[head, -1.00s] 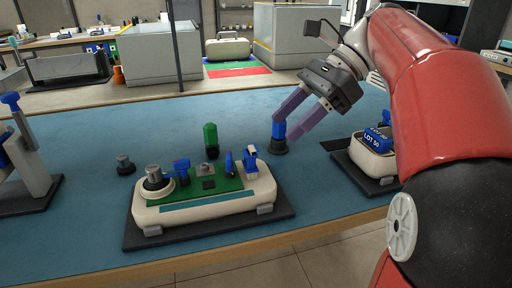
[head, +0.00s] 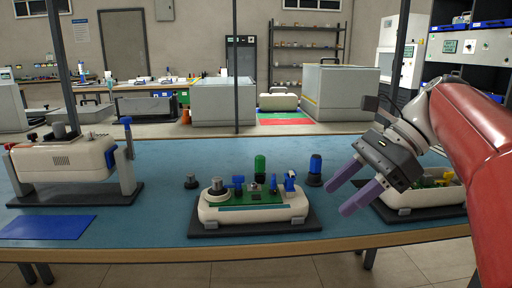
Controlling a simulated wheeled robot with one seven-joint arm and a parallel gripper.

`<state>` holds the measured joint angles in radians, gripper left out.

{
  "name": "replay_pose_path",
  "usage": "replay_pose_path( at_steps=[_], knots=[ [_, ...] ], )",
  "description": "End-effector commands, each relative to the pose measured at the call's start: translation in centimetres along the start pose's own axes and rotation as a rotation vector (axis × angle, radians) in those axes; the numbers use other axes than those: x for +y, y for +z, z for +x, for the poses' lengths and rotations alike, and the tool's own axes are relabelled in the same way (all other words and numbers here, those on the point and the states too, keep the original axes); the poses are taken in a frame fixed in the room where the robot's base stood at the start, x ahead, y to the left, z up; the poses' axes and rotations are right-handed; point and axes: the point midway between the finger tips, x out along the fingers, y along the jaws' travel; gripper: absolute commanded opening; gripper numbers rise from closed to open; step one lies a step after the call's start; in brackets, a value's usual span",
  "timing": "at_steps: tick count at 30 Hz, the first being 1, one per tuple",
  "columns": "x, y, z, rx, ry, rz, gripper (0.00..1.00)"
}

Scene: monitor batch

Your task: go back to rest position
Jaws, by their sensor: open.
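My gripper (head: 350,192) is open and empty, with its two purple fingers spread above the right part of the blue-topped bench (head: 150,212). My red arm (head: 468,140) comes in from the right edge. Left of the fingers, a blue-topped cylinder on a dark base (head: 315,168) stands upright on the bench, apart from them. In front of it, a white device tray with a green board (head: 254,207) sits on a dark mat.
A white device (head: 75,158) stands in a holder at the left, near a flat blue sheet (head: 48,227). A green cylinder (head: 260,166) and a small grey knob (head: 191,182) stand behind the middle tray. A dark post (head: 236,70) rises behind the bench. The bench front between the mats is clear.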

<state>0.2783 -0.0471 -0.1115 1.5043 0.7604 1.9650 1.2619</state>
Motion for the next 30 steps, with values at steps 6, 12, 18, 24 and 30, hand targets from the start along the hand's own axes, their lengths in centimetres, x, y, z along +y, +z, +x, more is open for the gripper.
replay_pose_path(
  at_steps=[6, 12, 18, 24, 30],
  knots=[
    [1.1, -0.8, 2.2, 0.084, -0.028, -0.117, 0.50],
    [2.9, -2.4, 5.1, 0.220, -0.051, -0.305, 0.50],
    [6.0, -5.7, 8.9, 0.448, -0.030, -0.625, 0.50],
    [10.0, -11.0, 13.0, 0.784, 0.108, -1.150, 0.50],
    [11.6, -14.0, 14.8, 0.971, 0.245, -1.480, 0.50]
  ],
)
